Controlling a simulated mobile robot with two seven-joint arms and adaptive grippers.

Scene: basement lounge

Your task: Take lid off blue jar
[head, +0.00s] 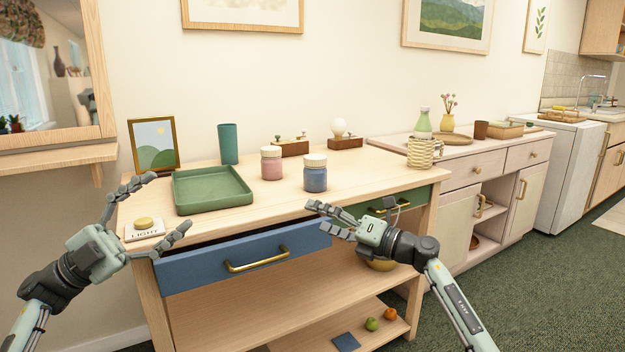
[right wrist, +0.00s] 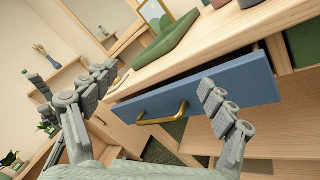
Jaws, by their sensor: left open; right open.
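The blue jar (head: 315,179) stands upright near the front edge of the wooden table, with its pale lid (head: 316,160) on top.
A pink jar (head: 271,167) with a similar lid stands left of the blue jar. A green tray (head: 240,198) lies further left. The blue drawer (head: 195,270) is slightly open, its brass handle (head: 256,261) sticking out. Bare tabletop (head: 365,172) lies to the right of the blue jar.

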